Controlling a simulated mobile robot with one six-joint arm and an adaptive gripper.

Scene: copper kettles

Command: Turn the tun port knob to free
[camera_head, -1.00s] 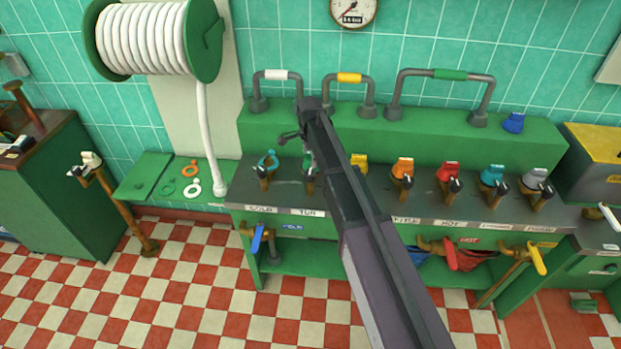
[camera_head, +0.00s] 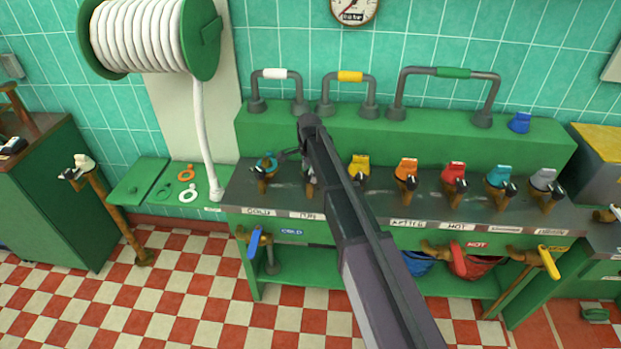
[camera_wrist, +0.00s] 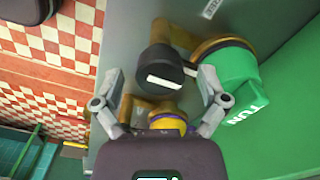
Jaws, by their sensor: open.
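In the wrist view, the tun port is a green fitting marked TUN (camera_wrist: 240,95) on a brass body. A black knob (camera_wrist: 165,70) with a white stripe sits beside it. The stripe lies nearly across the picture, tilted slightly down to the right. My gripper (camera_wrist: 161,75) is open, with one finger on each side of the black knob, seemingly apart from it. In the head view, my gripper (camera_head: 292,153) is over the port row, between the teal port and the yellow port. My arm hides most of the tun port there; its label (camera_head: 306,216) shows on the bench edge.
A teal port (camera_head: 265,165) stands close on the left and a yellow port (camera_head: 359,166) on the right. Orange, red and grey ports continue along the bench. Pipe handles (camera_head: 277,74) rise behind. A white hose (camera_head: 203,130) hangs at left.

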